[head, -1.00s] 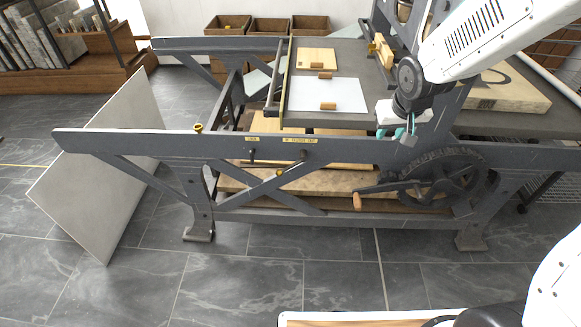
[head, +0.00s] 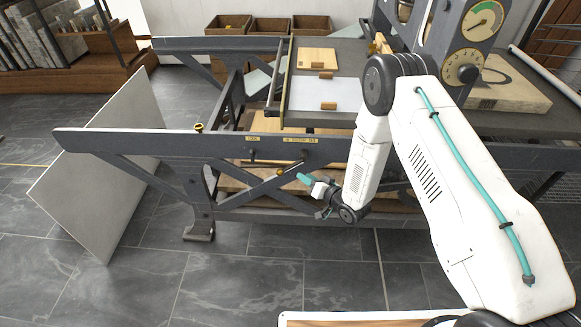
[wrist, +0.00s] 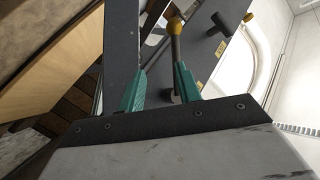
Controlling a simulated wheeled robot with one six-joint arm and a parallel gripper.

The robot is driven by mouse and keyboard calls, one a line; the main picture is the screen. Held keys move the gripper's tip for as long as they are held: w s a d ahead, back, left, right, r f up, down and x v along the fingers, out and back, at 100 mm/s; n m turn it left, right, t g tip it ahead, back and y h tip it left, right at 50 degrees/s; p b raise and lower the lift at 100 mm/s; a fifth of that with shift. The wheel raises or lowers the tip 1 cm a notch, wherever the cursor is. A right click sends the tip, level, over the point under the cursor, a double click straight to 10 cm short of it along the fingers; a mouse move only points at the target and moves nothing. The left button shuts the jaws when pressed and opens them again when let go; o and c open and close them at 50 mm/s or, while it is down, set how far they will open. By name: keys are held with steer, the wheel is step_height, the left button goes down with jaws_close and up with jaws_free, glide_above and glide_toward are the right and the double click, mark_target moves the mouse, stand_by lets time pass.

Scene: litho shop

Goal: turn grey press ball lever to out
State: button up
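The grey press (head: 130,143) stands across the middle of the head view. Its ball lever has a yellow ball (head: 280,171) at the lower left and a dark pivot (head: 304,155) at the upper right, on the side rail. My gripper (head: 304,178) is just right of the ball, below the pivot. In the wrist view my gripper (wrist: 160,85) is open, with its teal fingers apart. The yellow ball (wrist: 175,26) and its grey rod show between and beyond the fingers, nearer the right one. I cannot tell whether they touch. Small brass labels (head: 285,140) sit above the lever, too small to read.
A dark knob (head: 252,153) is on the same rail, left of the lever. A yellow knob (head: 198,128) is on the rail's top. A pale slab (head: 95,190) leans against the press's left end. The tiled floor (head: 240,280) in front is clear.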

mark_target(291, 167)
steer(key=shift+t+y, duration=0.6)
steer(key=shift+y, duration=0.3)
steer(key=x, duration=0.5)
steer(key=r+x, duration=0.1)
steer(key=x, duration=0.1)
steer(key=shift+s+a, duration=0.1)
steer(key=shift+a, duration=0.5)
jaws_close()
